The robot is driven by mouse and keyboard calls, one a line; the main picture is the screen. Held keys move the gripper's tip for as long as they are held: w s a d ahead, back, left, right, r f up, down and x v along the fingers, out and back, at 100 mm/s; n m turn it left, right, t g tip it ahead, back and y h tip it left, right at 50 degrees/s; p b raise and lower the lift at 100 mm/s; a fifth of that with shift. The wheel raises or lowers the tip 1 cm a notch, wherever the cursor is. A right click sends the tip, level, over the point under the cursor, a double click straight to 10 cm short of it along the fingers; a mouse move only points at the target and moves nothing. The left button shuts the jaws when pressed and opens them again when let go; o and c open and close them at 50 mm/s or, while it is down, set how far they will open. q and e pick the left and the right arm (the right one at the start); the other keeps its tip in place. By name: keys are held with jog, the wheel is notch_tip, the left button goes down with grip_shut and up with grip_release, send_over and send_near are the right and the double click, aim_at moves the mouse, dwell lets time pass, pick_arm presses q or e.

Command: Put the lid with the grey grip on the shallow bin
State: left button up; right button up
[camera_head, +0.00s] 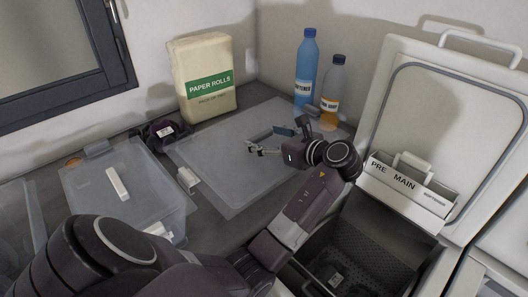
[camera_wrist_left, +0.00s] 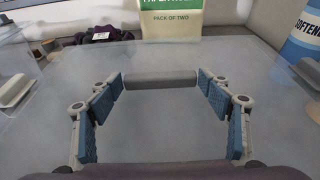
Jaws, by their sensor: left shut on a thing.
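The clear lid with the grey grip (camera_wrist_left: 160,82) is a broad translucent panel (camera_head: 215,150) in the middle of the head view, over the counter. My left gripper (camera_head: 268,139) is above it. A pale side clip (camera_head: 188,180) shows at the panel's left edge. The shallow bin is hard to make out through the clear plastic, and I cannot tell whether the lid rests on it or hangs just above. My right gripper is not in view.
A clear bin with a white grip (camera_head: 117,183) stands left. Paper rolls (camera_head: 203,78), a dark bundle (camera_head: 164,132), a blue bottle (camera_head: 306,70) and an orange bottle (camera_head: 331,95) stand behind the panel. An open toploader (camera_head: 440,120) is at right.

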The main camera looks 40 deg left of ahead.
pick_arm(q)
notch_tip(320, 180, down, 6)
dwell(0.4)
jog(key=shift+f, duration=0.1)
jog(key=shift+s+d+f, duration=0.15)
jog(key=shift+s+f, duration=0.05)
jog(key=shift+f, duration=0.35)
jog(key=o, duration=1.5)
jog(key=shift+f, duration=0.2)
jog(key=shift+c, duration=0.2)
